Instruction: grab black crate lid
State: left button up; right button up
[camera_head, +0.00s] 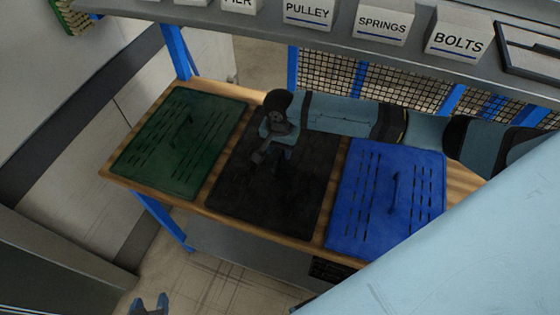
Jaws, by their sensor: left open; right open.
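The black crate lid (305,190) lies flat on the wooden table, between the green and blue lids. My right gripper (273,156) is over the upper middle of the black lid, fingers pointing down at it, open. Its arm comes in from the right, across the back of the table. The gripper hides part of the lid, and the lid's handle cannot be made out. Whether the fingers touch the lid cannot be told. My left gripper (150,305) shows only its fingertips at the bottom left edge, apart and empty, away from the table.
A green lid (214,138) lies left of the black one, and a blue lid (416,190) with a raised handle lies right. Behind are a wire mesh (345,77) and a shelf with labelled boxes, including PULLEY (308,12), SPRINGS (383,22) and BOLTS (457,40).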

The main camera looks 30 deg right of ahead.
aim_at(280, 154)
notch_tip(280, 154, down, 3)
jog(key=shift+s+f, duration=0.1)
jog(key=shift+s, duration=0.05)
jog(key=shift+c, duration=0.4)
grip_shut()
